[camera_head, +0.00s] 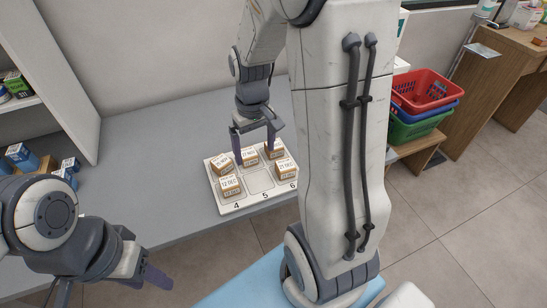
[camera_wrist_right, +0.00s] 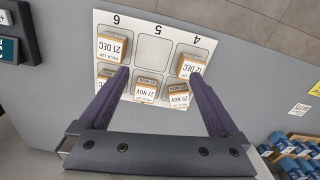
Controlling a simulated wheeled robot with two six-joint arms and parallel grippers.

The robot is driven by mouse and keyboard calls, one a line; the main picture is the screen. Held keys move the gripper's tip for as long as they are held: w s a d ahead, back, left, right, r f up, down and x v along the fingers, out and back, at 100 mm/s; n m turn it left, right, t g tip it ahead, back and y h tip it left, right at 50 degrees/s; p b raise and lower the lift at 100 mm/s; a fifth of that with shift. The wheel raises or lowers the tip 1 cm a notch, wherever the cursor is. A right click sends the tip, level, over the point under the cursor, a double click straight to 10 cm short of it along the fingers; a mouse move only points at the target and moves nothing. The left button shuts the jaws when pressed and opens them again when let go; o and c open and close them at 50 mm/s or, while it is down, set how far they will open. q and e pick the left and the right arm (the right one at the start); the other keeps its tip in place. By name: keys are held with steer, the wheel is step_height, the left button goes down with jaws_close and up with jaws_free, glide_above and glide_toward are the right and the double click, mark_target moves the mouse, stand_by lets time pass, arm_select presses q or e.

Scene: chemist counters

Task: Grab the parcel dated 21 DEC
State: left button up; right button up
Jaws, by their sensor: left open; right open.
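The parcel labelled 21 DEC (camera_head: 285,168) is a small brown box with a white label. It sits in slot 6, the front right compartment of the white tray (camera_head: 262,198). In the right wrist view the 21 DEC parcel (camera_wrist_right: 114,45) shows upside down at upper left. My right gripper (camera_head: 254,155) is open and empty, fingers pointing down over the tray's back row. In its wrist view the fingertips (camera_wrist_right: 160,72) are apart, the left one near the 21 DEC parcel. My left gripper (camera_head: 150,273) is empty at lower left, away from the tray.
A 12 DEC parcel (camera_head: 230,186) sits in slot 4; slot 5 (camera_head: 260,180) is empty. Several parcels fill the back row, including a NOV one (camera_head: 249,156). Blue boxes (camera_head: 22,156) and shelves stand left. Stacked baskets (camera_head: 425,92) stand right, beyond my arm.

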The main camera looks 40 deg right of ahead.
steer(key=d, duration=0.3)
steer(key=d+f+m, duration=0.1)
steer(key=d, duration=0.2)
steer(key=d+f+m, duration=0.1)
steer(key=d, duration=0.2)
steer(key=shift+s+f, duration=0.25)
glide_above(286, 165)
step_height(286, 165, down, 5)
steer(key=shift+w+r, duration=0.1)
steer(key=shift+r, duration=0.1)
steer(key=shift+f, duration=3)
steer(key=c, duration=1.5)
steer(key=shift+r, duration=0.15)
